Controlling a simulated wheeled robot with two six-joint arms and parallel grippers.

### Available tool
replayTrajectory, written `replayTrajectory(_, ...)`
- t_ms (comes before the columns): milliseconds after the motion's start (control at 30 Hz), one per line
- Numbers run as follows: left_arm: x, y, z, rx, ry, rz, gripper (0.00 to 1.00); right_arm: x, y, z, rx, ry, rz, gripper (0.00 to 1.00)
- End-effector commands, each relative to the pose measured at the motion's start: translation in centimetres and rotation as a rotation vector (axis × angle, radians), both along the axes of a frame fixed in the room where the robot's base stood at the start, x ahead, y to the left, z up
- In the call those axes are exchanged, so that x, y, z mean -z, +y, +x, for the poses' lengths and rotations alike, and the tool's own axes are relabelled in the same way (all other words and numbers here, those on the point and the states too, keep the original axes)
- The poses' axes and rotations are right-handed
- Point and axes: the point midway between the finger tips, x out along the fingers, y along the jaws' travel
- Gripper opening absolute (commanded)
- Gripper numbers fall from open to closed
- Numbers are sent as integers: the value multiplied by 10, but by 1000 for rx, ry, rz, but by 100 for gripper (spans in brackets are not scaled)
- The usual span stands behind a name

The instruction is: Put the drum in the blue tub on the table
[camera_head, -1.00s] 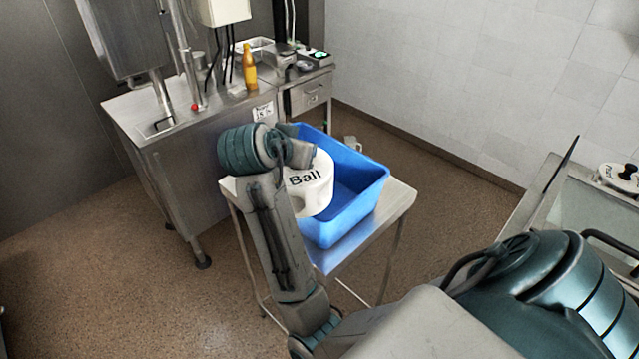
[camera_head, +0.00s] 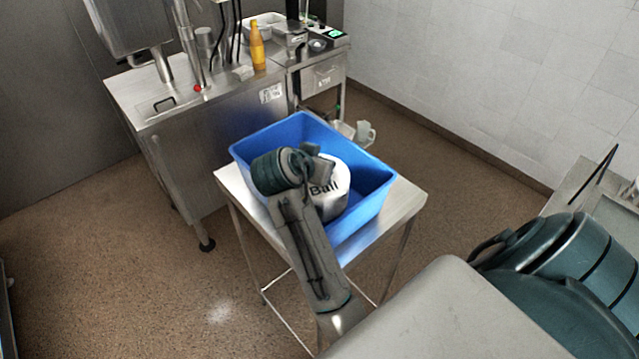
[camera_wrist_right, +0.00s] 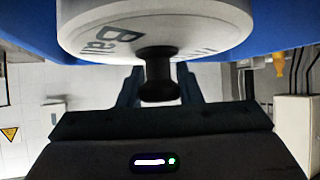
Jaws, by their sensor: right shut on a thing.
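The white drum (camera_head: 335,200), with dark lettering "Ball", is within the outline of the blue tub (camera_head: 372,207) in the head view. My right arm hides part of the drum and the tub's near side. I cannot tell whether the drum touches the tub floor. My right gripper (camera_head: 318,163) is at the drum's top. In the right wrist view, the fingers (camera_wrist_right: 160,88) are on both sides of the drum's black knob (camera_wrist_right: 160,75), with the white drum (camera_wrist_right: 155,25) filling the top. The tub stands on a small steel table (camera_head: 401,203). My left gripper is not in view.
A steel counter (camera_head: 150,115) with an orange bottle (camera_head: 257,50) stands behind the tub. A white jug (camera_head: 364,132) is low behind the tub. Brown floor lies open left of the table. Another steel surface (camera_head: 575,195) is at the right edge.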

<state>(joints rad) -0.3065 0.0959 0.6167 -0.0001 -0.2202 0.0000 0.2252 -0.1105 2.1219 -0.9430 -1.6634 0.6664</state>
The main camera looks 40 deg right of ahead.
Motion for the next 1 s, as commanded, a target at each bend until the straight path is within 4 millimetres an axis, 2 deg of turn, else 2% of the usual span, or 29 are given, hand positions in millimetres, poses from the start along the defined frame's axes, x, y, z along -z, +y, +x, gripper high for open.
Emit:
replayTrajectory(33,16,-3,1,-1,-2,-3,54,15,0,0,-1,-4,-1,0)
replayTrajectory(267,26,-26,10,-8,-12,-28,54,26,0,1,-1,-4,-1,0)
replayTrajectory(433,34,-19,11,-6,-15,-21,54,35,0,1,-1,-4,-1,0)
replayTrajectory(700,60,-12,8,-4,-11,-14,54,65,0,0,-1,-3,-1,0)
replayTrajectory(1000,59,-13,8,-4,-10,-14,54,64,0,0,-1,-3,-1,0)
